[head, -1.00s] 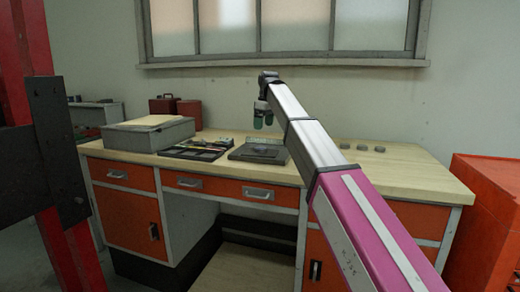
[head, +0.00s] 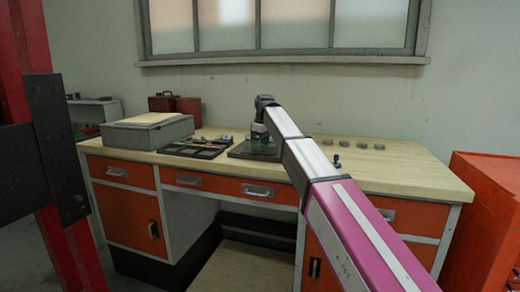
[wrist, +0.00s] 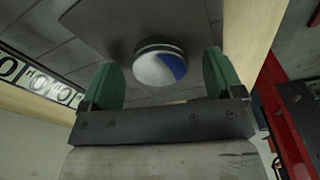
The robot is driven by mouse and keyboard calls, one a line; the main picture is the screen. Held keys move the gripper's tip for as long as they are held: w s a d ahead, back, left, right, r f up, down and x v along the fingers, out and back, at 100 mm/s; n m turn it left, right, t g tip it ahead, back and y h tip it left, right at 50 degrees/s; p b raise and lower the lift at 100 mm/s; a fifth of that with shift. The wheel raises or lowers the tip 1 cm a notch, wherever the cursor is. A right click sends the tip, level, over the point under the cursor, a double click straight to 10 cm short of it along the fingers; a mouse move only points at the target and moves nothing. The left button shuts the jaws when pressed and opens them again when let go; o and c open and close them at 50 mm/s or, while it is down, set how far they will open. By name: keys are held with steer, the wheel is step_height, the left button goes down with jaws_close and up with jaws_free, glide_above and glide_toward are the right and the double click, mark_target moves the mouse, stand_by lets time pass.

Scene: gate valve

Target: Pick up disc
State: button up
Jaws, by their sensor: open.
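A round metal disc (wrist: 160,65) with a blue wedge on its face shows in the wrist view, over a dark grey plate (wrist: 120,22). My gripper (wrist: 162,72) is open, with one green finger on each side of the disc in this view. A gap shows between the disc and each finger, and nothing is gripped. In the head view my gripper (head: 259,137) is low over the dark plate (head: 240,153) on the workbench. The disc cannot be made out there.
On the workbench (head: 425,178), several small grey discs (head: 345,143) stand in a row near the wall. A small dark blue object (head: 337,161) lies right of my arm. A tool tray (head: 200,146) and grey box (head: 150,132) stand left. A red cabinet (head: 490,205) stands right.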

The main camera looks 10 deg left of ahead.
steer(key=shift+f, duration=0.15)
steer(key=c, duration=1.2)
